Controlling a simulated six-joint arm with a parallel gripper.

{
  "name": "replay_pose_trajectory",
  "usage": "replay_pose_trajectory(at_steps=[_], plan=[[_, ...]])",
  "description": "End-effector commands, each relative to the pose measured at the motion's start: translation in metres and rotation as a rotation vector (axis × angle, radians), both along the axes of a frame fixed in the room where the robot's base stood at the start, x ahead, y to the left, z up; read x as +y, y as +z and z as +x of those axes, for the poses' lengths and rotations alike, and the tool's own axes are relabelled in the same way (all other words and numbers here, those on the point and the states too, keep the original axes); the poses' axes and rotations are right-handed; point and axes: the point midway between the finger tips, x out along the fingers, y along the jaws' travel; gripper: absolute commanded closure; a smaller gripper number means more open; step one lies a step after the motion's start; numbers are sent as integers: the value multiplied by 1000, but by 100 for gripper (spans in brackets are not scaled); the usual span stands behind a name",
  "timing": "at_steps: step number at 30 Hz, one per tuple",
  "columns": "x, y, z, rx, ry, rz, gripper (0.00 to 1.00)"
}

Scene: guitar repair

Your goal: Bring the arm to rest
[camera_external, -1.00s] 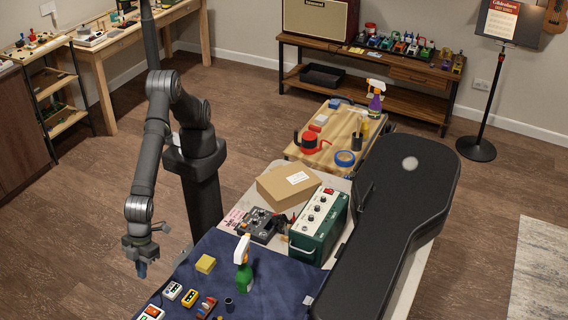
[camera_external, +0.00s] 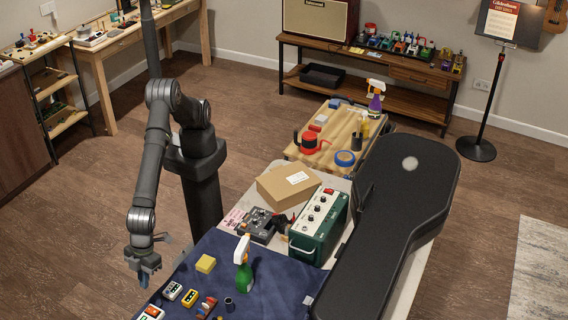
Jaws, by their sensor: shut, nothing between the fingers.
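My gripper (camera_external: 144,279) hangs at the left edge of the blue-clothed table (camera_external: 277,262), pointing down. It is shut and empty. It is near several small pedals at the cloth's front left, including a white one (camera_external: 172,291), and I see no contact with them. The arm comes down from the column at left, with its elbow high and its forearm hanging down.
Behind are a green amplifier (camera_external: 318,228), a cardboard box (camera_external: 288,183) and a black guitar case (camera_external: 385,230). The floor left of my arm is clear.

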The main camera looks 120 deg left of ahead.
Motion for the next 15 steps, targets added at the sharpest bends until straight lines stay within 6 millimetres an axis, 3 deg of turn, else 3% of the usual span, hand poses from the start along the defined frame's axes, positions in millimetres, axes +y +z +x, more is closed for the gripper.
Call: replay_pose_trajectory(at_steps=[6, 9, 15], plan=[[-11, -40, 9, 1, 1, 3, 100], [-15, -49, 12, 64, 2, -2, 100], [-4, -7, 13, 60, -1, -5, 100]])
